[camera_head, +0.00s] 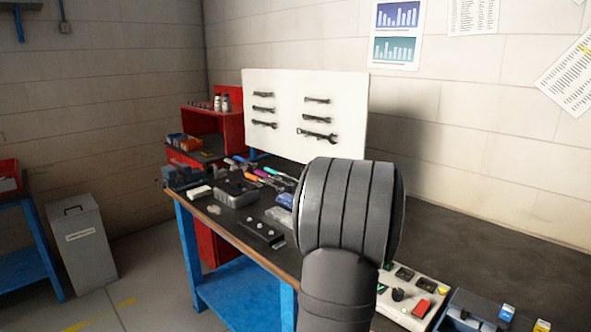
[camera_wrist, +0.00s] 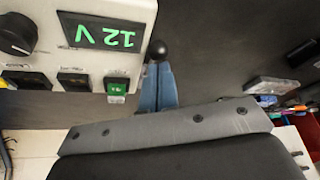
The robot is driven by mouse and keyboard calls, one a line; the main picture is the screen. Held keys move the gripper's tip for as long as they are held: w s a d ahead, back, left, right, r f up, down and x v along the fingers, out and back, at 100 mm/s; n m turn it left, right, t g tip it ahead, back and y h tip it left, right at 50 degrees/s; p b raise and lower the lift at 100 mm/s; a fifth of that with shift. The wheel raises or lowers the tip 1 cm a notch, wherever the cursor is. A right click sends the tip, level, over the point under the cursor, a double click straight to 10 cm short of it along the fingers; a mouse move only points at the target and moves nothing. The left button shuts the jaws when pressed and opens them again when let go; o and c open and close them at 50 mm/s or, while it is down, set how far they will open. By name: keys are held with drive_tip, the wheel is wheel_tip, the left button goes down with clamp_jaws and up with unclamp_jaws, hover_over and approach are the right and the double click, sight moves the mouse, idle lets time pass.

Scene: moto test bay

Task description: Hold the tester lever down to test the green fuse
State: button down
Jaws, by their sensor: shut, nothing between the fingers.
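The tester is a pale box (camera_wrist: 85,75) with a lit green "12 V" display, and it fills the upper left of the wrist view. The green fuse (camera_wrist: 117,87) sits in the rightmost slot along its edge. The lever's black ball knob (camera_wrist: 157,50) stands beside the box; the rest of the lever is hidden. My gripper (camera_wrist: 158,68) is shut and empty, its two blue-grey fingers together and their tips right at the knob. I cannot tell whether they touch it. The head view shows part of the tester (camera_head: 430,285), while my arm hides the gripper and lever.
The dark workbench (camera_head: 480,235) holds a black block (camera_head: 262,234), a grey box (camera_head: 236,193) and coloured tools left of my arm. Blue bins (camera_head: 470,312) stand right of the tester. A wrench board (camera_head: 290,110) stands behind. The bench's back right is clear.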

drive_tip(key=shift+s+f, duration=0.1)
drive_tip(key=shift+f, duration=0.45)
idle(0.4)
drive_tip(key=shift+a+f, duration=0.1)
drive_tip(key=shift+f, duration=0.1)
drive_tip(key=shift+r, duration=0.1)
idle(1.3)
wheel_tip(320, 180, up, 9)
idle(1.0)
drive_tip(key=shift+f, duration=2.75)
drive_tip(key=c, duration=2.1)
unclamp_jaws()
